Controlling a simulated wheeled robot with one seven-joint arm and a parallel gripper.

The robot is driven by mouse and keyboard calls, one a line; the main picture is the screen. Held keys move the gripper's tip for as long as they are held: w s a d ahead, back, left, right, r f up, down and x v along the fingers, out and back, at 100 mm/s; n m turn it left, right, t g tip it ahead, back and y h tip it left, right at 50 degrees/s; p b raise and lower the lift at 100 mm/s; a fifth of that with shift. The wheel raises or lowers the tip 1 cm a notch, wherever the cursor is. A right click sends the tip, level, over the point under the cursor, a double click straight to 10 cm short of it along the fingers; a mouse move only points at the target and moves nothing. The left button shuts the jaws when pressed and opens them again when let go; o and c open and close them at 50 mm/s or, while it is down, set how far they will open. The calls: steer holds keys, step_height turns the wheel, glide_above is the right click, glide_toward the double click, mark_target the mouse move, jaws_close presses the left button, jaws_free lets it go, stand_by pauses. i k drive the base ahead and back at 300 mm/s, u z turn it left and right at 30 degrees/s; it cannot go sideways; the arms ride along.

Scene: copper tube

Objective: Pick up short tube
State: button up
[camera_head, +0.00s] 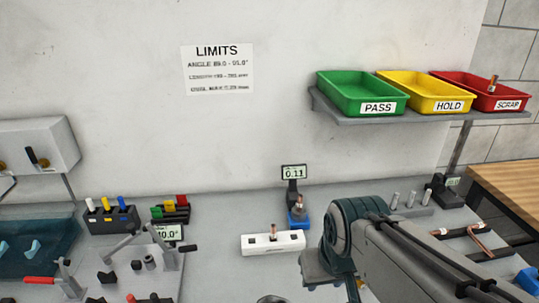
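Several short copper pieces are in view, and I cannot tell which one is the short tube. One copper piece (274,231) stands upright in the white block (254,245) on the bench. Another copper piece (299,204) stands at the blue-based gauge (298,220), whose display reads 0.11. A third copper piece (492,83) stands up in the red SCRAP tray (462,78). Longer copper tubes (481,243) lie on a dark rack at the right. My arm crosses the lower right, and my gripper is not visible.
Green PASS (337,82) and yellow HOLD (405,84) trays share the wall shelf (360,118) with the red one. Clamps with a red handle (42,281) and a colored-cap holder (112,220) fill the left. Grey pegs (410,199) stand behind my arm.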

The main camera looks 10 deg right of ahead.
mark_target(301, 197)
steer(key=k, duration=0.5)
steer(key=z, duration=0.95)
steer(key=k, duration=0.75)
steer(key=u, duration=0.95)
steer(key=i, duration=1)
